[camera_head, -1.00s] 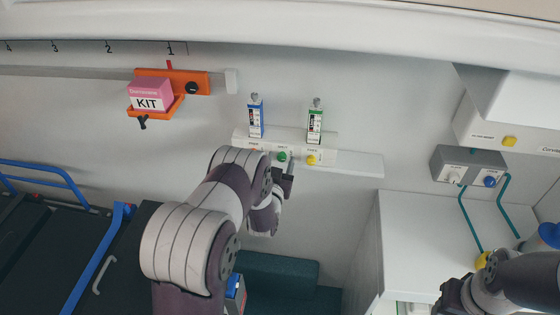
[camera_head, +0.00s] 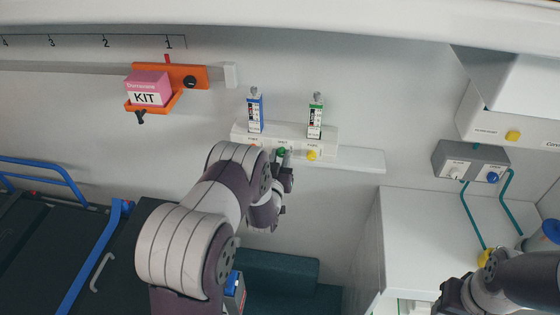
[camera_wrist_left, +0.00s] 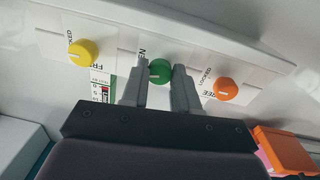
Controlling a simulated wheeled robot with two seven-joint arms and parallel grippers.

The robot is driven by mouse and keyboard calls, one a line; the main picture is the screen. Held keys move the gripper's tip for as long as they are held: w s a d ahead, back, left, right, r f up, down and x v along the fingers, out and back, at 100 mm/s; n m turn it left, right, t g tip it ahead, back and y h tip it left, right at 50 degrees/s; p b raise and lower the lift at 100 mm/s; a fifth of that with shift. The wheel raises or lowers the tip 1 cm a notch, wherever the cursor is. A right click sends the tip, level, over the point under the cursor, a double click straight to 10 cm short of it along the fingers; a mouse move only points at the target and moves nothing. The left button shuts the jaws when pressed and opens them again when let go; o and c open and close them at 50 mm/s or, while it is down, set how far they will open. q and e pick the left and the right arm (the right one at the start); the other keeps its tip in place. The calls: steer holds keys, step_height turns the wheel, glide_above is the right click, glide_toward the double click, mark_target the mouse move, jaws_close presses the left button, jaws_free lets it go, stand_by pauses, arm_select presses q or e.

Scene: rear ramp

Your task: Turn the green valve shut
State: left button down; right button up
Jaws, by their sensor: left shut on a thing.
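The green valve (camera_wrist_left: 160,71) is a round knob with a white line, in the middle of a white wall panel in the left wrist view. In the head view the green valve (camera_head: 281,152) shows just above my left gripper (camera_head: 284,160). In the left wrist view my left gripper (camera_wrist_left: 158,85) has one finger on each side of the green knob and is shut on it. The fingers hide part of its sides. My right gripper (camera_head: 448,300) is at the lower right of the head view, far from the panel; its fingertips are not clear.
A yellow knob (camera_wrist_left: 83,53) and an orange knob (camera_wrist_left: 226,89) flank the green one. Blue (camera_head: 255,115) and green (camera_head: 316,119) labelled gauges stand above the panel. An orange holder with a pink kit box (camera_head: 150,88) is on the wall to the left.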

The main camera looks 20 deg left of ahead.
arm_select(q)
steer(key=n+b, duration=0.1)
steer(key=n, duration=0.1)
steer(key=n+b, duration=0.2)
steer(key=n, duration=0.1)
steer(key=n+b, duration=0.2)
steer(key=shift+f, duration=0.25)
steer(key=n+b, duration=0.3)
steer(key=n, duration=0.2)
steer(key=shift+y, duration=0.3)
steer(key=shift+d+r+n+b, duration=0.1)
steer(key=shift+r+n+b, duration=0.05)
steer(key=shift+n+b, duration=1.25)
steer(key=shift+n, duration=0.3)
steer(key=c, duration=0.8)
jaws_free()
steer(key=shift+c, duration=0.2)
steer(key=shift+s, duration=0.15)
